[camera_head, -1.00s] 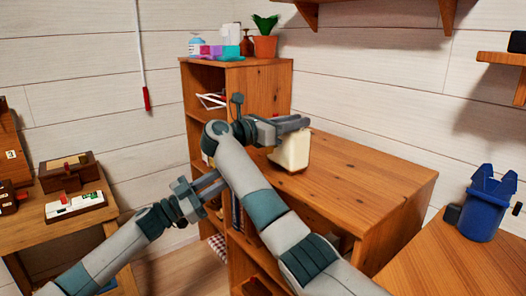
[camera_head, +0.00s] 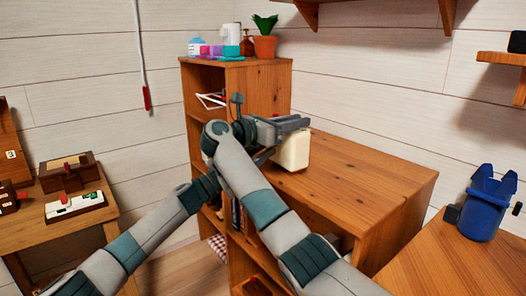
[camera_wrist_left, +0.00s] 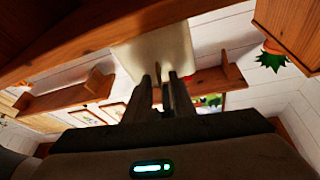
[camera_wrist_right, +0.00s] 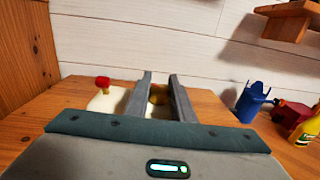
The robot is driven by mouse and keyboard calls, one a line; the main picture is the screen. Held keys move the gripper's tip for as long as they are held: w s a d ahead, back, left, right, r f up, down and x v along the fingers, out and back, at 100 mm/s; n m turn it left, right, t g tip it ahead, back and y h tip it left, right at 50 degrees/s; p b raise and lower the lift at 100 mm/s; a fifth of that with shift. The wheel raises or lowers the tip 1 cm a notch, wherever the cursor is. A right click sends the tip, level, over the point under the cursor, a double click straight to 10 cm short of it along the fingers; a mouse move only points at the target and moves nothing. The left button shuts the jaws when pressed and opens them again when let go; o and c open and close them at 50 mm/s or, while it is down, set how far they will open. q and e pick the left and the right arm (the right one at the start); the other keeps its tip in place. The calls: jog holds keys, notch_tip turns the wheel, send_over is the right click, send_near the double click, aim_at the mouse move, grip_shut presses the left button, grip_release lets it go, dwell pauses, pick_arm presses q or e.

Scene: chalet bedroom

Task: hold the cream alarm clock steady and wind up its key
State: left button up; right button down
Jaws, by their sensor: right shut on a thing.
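The cream alarm clock (camera_head: 293,152) stands at the left end of the wooden desk top. My right gripper (camera_head: 303,122) is shut on the clock's upper part. In the right wrist view, cream body and a brass-coloured part show between its fingers, and a red-topped part (camera_wrist_right: 103,82) is to their left. My left gripper (camera_wrist_left: 163,80) is open at the clock, its fingers pointing at the cream face (camera_wrist_left: 165,50). A small dark part shows near its fingertips; I cannot tell whether it is the key. In the head view the left fingers are mostly hidden behind my right arm.
A tall wooden shelf unit (camera_head: 265,92) stands behind and left of the clock, with a potted plant (camera_head: 265,38) and bottles on top. The desk top (camera_head: 360,180) is clear to the right. A blue container (camera_head: 484,205) stands on the right table.

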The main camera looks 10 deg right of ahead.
pick_arm(q)
jog(key=shift+w+d+r, duration=0.1)
jog(key=shift+d+r, duration=0.05)
jog(key=shift+d, duration=0.15)
grip_shut()
jog(key=shift+m, duration=0.6)
jog(key=m+g+y, duration=0.1)
jog(key=m+g, duration=0.1)
jog(key=m, duration=0.4)
jog(key=m+g+y, duration=0.1)
jog(key=m+g, duration=0.1)
jog(key=m, duration=0.4)
jog(key=m+g+y, duration=0.2)
jog(key=m, duration=0.5)
jog(key=shift+w+r+g, duration=0.1)
jog(key=shift+g, duration=0.2)
